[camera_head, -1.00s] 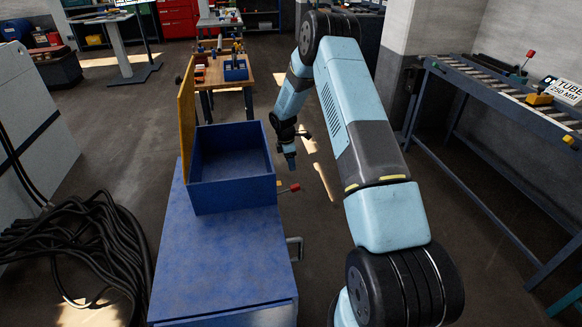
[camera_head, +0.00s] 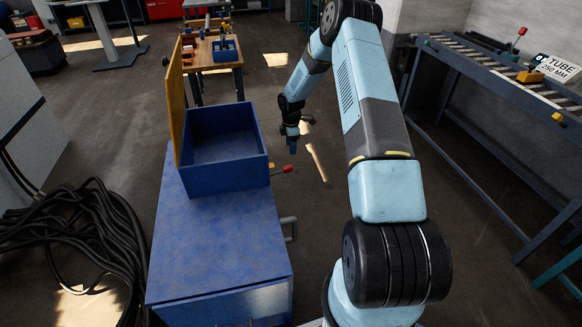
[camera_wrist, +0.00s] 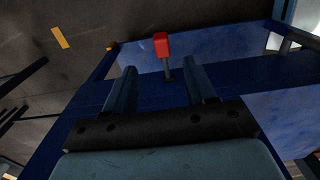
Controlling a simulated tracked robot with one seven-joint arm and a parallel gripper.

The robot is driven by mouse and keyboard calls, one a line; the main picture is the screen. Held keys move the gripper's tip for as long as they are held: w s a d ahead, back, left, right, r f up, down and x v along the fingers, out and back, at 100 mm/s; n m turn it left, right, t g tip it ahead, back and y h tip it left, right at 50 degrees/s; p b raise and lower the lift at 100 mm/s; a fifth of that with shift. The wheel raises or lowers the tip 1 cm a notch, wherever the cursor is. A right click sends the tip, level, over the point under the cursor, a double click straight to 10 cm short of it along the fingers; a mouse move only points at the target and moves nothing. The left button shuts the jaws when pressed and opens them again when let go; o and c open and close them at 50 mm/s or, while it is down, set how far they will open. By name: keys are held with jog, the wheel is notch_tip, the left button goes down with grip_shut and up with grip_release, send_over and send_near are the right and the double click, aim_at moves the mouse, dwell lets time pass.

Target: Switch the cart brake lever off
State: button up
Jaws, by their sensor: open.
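The blue cart (camera_head: 215,245) stands in front of me in the head view, with an open blue box on its top. The cart brake lever, with a red knob (camera_head: 288,168), sticks out from the cart's right side near the box. In the wrist view the red knob (camera_wrist: 161,44) stands on a thin dark stem, just beyond and between the two fingertips. My gripper (camera_head: 292,146) hangs just beyond the lever in the head view, apart from it. In the wrist view my gripper (camera_wrist: 163,80) is open with nothing between its fingers.
The open blue box (camera_head: 226,172) has a yellow-brown lid (camera_head: 177,98) raised at its left. A handle (camera_head: 290,229) sticks out at the cart's right side. Black cables (camera_head: 75,240) are heaped at left. A roller table (camera_head: 490,75) stands at right.

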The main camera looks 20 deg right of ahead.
aim_at(291, 166)
notch_tip(291, 166, down, 13)
jog(key=shift+r, duration=0.15)
dwell(0.4)
jog(key=shift+c, duration=0.4)
grip_shut()
